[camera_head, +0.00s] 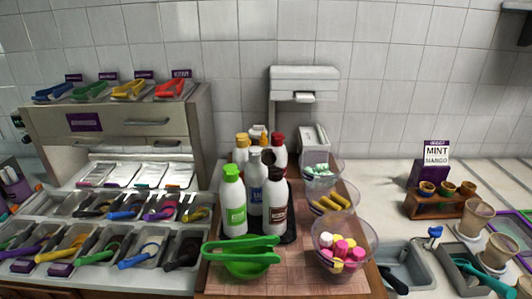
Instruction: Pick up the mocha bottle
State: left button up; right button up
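Several white squeeze bottles stand upright in a dark tray (289,236) at the centre of the counter. One at the front right has a brown label (275,214) and a dark cap; its print is too small to read, so I cannot be sure it is the mocha bottle. Beside it are a blue-label bottle (254,190) and a green-label bottle (233,205) with a green cap. Yellow- and red-capped bottles stand behind and are partly hidden. Neither of my grippers is in view.
A green bowl with green tongs (240,247) sits in front of the bottles. Clear bowls of sweets (344,247) stand close on the right. Topping bins with scoops (90,243) fill the left. A wooden cup rack (441,202) stands at the right.

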aim_at(275, 188)
jog(key=u, duration=2.1)
jog(key=z, duration=1.95)
jog(key=j+z, duration=0.15)
jog(key=z, duration=0.15)
jog(key=i+j+z, duration=0.2)
jog(key=j, duration=0.25)
jog(key=j+z, duration=0.25)
jog(key=j, duration=0.2)
